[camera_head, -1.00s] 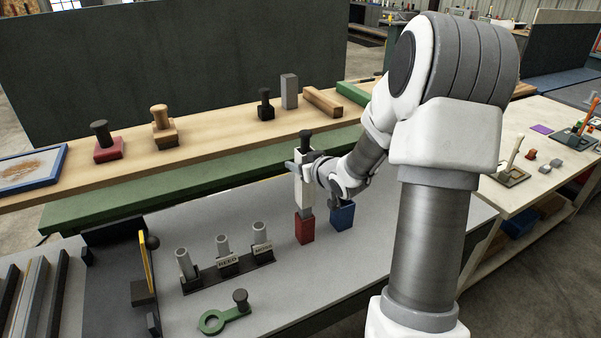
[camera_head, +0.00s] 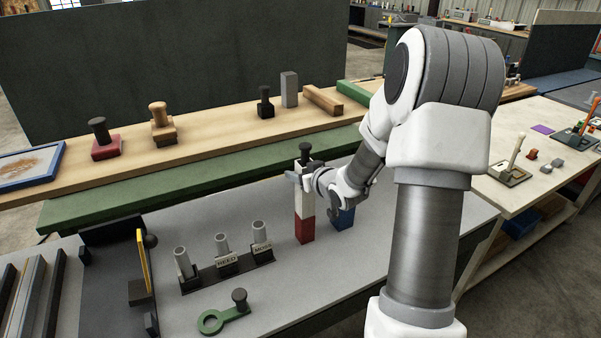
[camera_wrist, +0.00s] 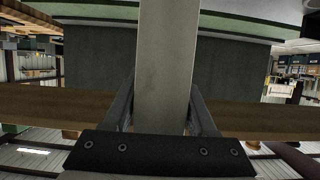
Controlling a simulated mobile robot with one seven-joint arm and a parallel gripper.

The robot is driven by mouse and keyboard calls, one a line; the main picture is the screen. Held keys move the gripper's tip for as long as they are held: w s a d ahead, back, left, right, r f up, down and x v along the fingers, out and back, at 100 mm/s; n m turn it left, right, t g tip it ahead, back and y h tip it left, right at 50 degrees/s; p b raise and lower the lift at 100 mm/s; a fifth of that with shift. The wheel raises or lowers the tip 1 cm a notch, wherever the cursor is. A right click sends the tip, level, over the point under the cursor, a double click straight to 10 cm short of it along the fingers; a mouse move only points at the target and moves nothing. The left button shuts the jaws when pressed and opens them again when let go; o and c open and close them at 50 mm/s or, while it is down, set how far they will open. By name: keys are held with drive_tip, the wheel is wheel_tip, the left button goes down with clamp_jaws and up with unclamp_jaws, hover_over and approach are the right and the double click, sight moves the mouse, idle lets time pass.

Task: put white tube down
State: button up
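The white tube (camera_head: 303,202), a square upright column with a black knob (camera_head: 305,151) at its top, stands directly above the red block (camera_head: 305,230). Its lower end meets the top of the red block in the picture; I cannot tell whether it rests on it, sits inside it or hovers just above. My gripper (camera_head: 303,174) is around the upper part of the tube. In the wrist view, the tube (camera_wrist: 166,60) runs between the two fingers of my gripper (camera_wrist: 162,110), which press against its sides.
A blue block (camera_head: 344,218) stands close to the right of the red one. A rack (camera_head: 230,268) with three grey tubes and name plates stands to the left. A green ring-handled piece (camera_head: 222,317) lies in front. Bare grey bench top lies between rack and red block.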

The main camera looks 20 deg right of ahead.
drive_tip(key=o, duration=0.3)
drive_tip(key=shift+r, duration=0.1)
drive_tip(key=shift+r+p, duration=0.55)
drive_tip(key=shift+s+r, duration=0.2)
drive_tip(key=shift+s, duration=0.05)
drive_tip(key=v, duration=1.1)
drive_tip(key=shift+s+p, duration=0.2)
drive_tip(key=shift+p, duration=0.2)
